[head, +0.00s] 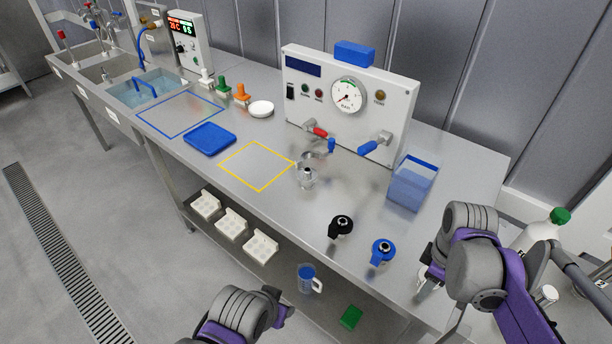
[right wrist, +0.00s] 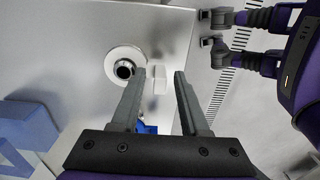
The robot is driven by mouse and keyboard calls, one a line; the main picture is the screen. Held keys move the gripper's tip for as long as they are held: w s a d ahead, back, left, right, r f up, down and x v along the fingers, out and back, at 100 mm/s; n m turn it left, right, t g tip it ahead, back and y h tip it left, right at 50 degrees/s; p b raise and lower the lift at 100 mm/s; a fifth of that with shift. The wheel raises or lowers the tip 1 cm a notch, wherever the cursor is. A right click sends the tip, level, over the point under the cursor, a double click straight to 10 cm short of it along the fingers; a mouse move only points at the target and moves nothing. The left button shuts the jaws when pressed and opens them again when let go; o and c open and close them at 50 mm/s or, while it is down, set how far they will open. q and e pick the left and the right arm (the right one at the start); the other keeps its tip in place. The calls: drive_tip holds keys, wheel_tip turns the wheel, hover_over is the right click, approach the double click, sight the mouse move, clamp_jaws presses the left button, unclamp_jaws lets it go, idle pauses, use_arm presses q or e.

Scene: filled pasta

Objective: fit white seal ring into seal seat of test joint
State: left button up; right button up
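My right gripper (right wrist: 160,74) is open, with its two grey fingers apart. It is at the right front of the steel bench in the head view (head: 426,284). In the right wrist view, a pale round piece with a dark centre (right wrist: 112,62) stands beside the left fingertip. A small white block-like piece (right wrist: 160,80) shows between the fingers. I cannot tell which of these is the white seal ring or the test joint, or whether the ring is seated. My left arm (head: 240,312) is low at the front; its finger state is unclear.
The bench (head: 460,185) carries a gauge panel (head: 300,70), a clear blue bin (head: 412,184), a black fitting (head: 341,227), a blue fitting (head: 382,252), a small metal fitting (head: 306,178) and a blue tray (head: 209,139). A white dish (head: 261,109) stands farther back. The yellow-outlined square is clear.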

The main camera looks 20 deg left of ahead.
clamp_jaws()
use_arm(q)
drive_tip(key=shift+w+r+p, duration=0.1)
drive_tip(key=shift+r+p, duration=0.4)
drive_tip(key=shift+r, duration=0.1)
use_arm(e)
drive_tip(key=shift+r, duration=0.75)
idle(0.3)
use_arm(q)
drive_tip(key=shift+w+r+p, duration=0.2)
drive_tip(key=shift+r+p, duration=0.3)
drive_tip(key=shift+r, duration=0.15)
drive_tip(key=shift+w+r+p, duration=0.25)
drive_tip(key=shift+r+p, duration=0.2)
drive_tip(key=shift+r, duration=0.15)
drive_tip(key=shift+w+r+p, duration=0.2)
drive_tip(key=shift+r+p, duration=0.3)
drive_tip(key=shift+r, duration=0.15)
use_arm(e)
drive_tip(key=shift+r, duration=2.5)
use_arm(q)
drive_tip(key=shift+s, duration=0.1)
use_arm(e)
drive_tip(key=shift+f, duration=0.1)
